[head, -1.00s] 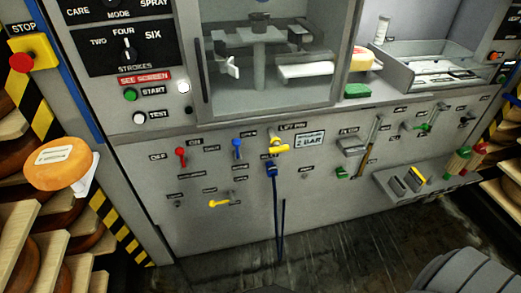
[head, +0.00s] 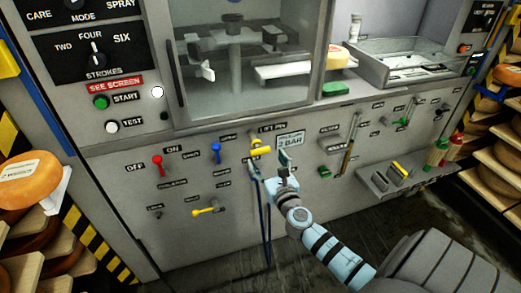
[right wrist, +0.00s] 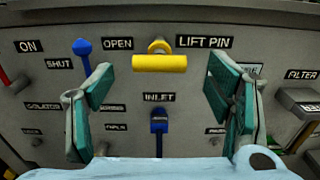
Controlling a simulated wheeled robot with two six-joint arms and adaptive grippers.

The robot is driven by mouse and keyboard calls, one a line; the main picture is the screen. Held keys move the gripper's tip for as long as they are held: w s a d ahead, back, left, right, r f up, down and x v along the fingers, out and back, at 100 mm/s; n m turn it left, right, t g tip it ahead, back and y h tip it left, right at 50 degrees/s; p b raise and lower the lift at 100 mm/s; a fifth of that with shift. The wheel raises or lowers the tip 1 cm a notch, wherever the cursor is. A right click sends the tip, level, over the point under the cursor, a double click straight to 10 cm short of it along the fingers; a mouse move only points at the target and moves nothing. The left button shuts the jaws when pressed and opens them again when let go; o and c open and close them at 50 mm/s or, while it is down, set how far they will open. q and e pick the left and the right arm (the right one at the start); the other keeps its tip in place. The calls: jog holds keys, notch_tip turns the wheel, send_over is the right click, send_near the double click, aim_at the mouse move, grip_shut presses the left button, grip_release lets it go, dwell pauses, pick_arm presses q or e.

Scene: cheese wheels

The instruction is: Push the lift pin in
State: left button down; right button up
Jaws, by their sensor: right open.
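The lift pin is a yellow T-shaped handle (head: 261,150) on the grey machine panel, under the "LIFT PIN" label. In the right wrist view its yellow crossbar (right wrist: 160,63) lies level, with a yellow ring just above it. My right gripper (head: 284,161) is in front of the panel, just right of and below the pin in the head view. In the right wrist view its green-padded fingers (right wrist: 158,82) are spread wide, one on each side of the pin, with nothing between them. I see no contact with the pin. My left gripper is not in view.
A blue inlet fitting (right wrist: 159,122) with a hanging hose sits below the pin. A blue lever (head: 216,152) and a red lever (head: 158,165) are to the left, a yellow lever (head: 207,210) lower left. A tray (head: 378,182) juts out at the right.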

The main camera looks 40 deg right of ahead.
aim_at(261, 150)
jog(key=b+x, duration=0.1)
jog(key=x, duration=0.4)
jog(key=shift+w+d+f, duration=0.1)
jog(key=shift+w+f, duration=0.05)
jog(key=shift+w, duration=0.2)
jog(key=shift+w+d, duration=0.15)
jog(key=shift+w, duration=0.25)
